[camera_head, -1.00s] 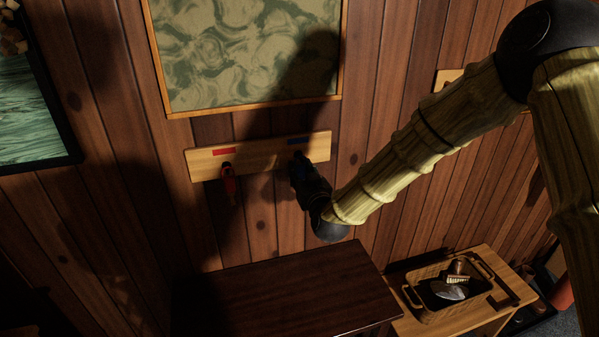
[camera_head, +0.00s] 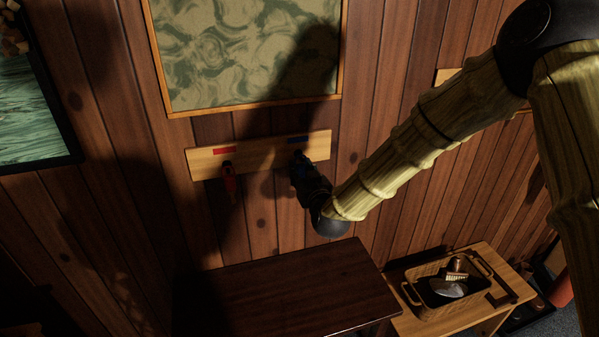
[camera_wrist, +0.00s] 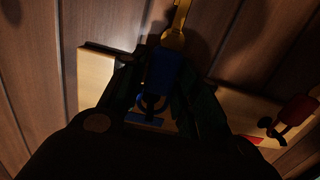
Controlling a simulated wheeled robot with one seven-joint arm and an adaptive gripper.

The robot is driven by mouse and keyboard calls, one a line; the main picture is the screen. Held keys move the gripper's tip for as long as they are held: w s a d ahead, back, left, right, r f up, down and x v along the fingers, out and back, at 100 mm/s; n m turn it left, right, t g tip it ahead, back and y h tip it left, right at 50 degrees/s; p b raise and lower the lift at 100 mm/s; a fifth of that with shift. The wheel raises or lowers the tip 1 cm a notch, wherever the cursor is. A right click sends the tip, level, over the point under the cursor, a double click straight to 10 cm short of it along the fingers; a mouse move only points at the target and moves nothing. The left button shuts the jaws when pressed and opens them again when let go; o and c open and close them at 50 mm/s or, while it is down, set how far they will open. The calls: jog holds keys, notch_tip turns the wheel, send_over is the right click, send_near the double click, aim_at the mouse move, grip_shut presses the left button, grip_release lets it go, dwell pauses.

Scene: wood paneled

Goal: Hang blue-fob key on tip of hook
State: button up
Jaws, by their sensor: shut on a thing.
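The blue fob (camera_wrist: 162,68) is between the fingers of my gripper (camera_wrist: 160,75), which is shut on it. Its brass key (camera_wrist: 178,28) sticks out toward the top of the wrist view. A dark ring or hook shape (camera_wrist: 152,104) shows at the fob's other end, over the board; I cannot tell whether the ring is on the hook. The wooden hook board (camera_head: 258,155) is on the wall, with a blue label (camera_head: 298,140) right above my gripper (camera_head: 299,162) in the head view. My gripper hides the blue-label hook there.
A red-fob key (camera_head: 230,182) hangs under the red label (camera_head: 224,150), also seen in the wrist view (camera_wrist: 298,108). A framed picture (camera_head: 235,50) is above. A dark table (camera_head: 290,290) stands below. A basket (camera_head: 420,297) with brushes is at lower right.

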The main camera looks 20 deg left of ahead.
jog(key=o, duration=1.2)
jog(key=shift+c, duration=0.2)
jog(key=f+v, duration=0.1)
jog(key=v, duration=1.1)
jog(key=s+d+f+m+g+h+b, duration=0.15)
jog(key=s+d+f, duration=0.25)
jog(key=d+f, duration=0.5)
jog(key=s+d+f+m+g+h+b, duration=0.1)
jog(key=s+d+f+g+h+b, duration=0.25)
jog(key=f, duration=1.05)
jog(key=s+d+f+m+g+h+b, duration=0.1)
jog(key=s+d+f+g, duration=0.1)
jog(key=s+d+f, duration=0.65)
jog(key=s+d+f+m+g+h+b, duration=0.1)
jog(key=s+d+f+m+g+b, duration=0.1)
jog(key=s+d+f, duration=0.6)
jog(key=s+d+f+m+g+h+b, duration=0.1)
jog(key=s+d+f+g+h+b, duration=0.1)
jog(key=s+d+f+g, duration=0.3)
jog(key=s+d+f, duration=0.4)
jog(key=s+f, duration=0.2)
jog(key=s, duration=0.3)
jog(key=shift+s+d+m+h, duration=0.3)
jog(key=shift+m, duration=0.05)
